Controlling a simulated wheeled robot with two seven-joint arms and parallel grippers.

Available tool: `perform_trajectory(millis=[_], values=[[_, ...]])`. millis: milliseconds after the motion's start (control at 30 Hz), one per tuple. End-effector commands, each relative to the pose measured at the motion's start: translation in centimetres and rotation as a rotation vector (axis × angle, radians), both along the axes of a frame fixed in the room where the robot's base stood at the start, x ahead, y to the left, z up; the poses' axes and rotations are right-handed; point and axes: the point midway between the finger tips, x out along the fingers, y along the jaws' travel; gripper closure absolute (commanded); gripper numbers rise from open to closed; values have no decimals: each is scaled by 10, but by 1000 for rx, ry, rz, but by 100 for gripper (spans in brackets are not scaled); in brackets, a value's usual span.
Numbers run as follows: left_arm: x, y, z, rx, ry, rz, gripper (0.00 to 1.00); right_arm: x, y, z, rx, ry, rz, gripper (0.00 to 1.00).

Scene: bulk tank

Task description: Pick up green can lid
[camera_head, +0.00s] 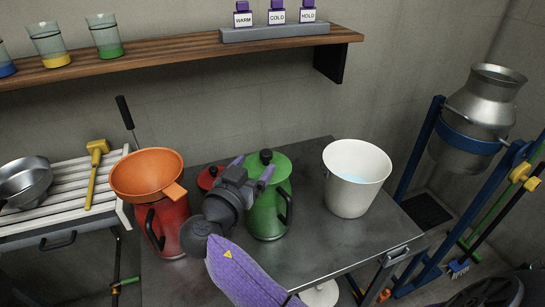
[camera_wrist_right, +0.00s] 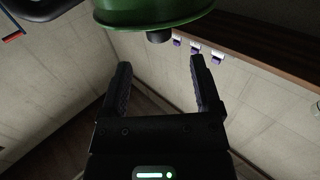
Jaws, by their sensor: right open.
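The green can (camera_head: 268,213) stands on the metal table. Its green lid (camera_head: 281,163) sits on top and has a black knob (camera_head: 266,156). In the right wrist view the green lid (camera_wrist_right: 155,12) shows at the top edge, with its dark knob (camera_wrist_right: 160,37) just beyond the fingertips and between their lines. My right gripper (camera_head: 251,167) is in front of the lid in the head view and hides part of the lid and can. In the wrist view its two fingers (camera_wrist_right: 158,60) are apart with nothing between them. My left gripper is not in view.
A red can (camera_head: 170,222) with an orange funnel (camera_head: 146,173) stands left of the green can. A red lid (camera_head: 207,178) shows behind my right gripper. A white bucket (camera_head: 345,200) stands to the right. A wooden shelf (camera_head: 180,53) with jars runs above. The table's front right is clear.

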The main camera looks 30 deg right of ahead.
Motion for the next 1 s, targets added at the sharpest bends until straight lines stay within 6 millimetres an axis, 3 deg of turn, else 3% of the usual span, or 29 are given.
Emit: perform_trajectory(millis=[300,600,900,1000], values=[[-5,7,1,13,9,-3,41,30,-49,-5,-2,0,-1,19],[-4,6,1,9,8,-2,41,34,-56,-6,-1,-1,0,21],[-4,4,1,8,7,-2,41,34,-56,-6,-1,-1,0,85],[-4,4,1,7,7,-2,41,34,-56,-6,-1,-1,0,100]])
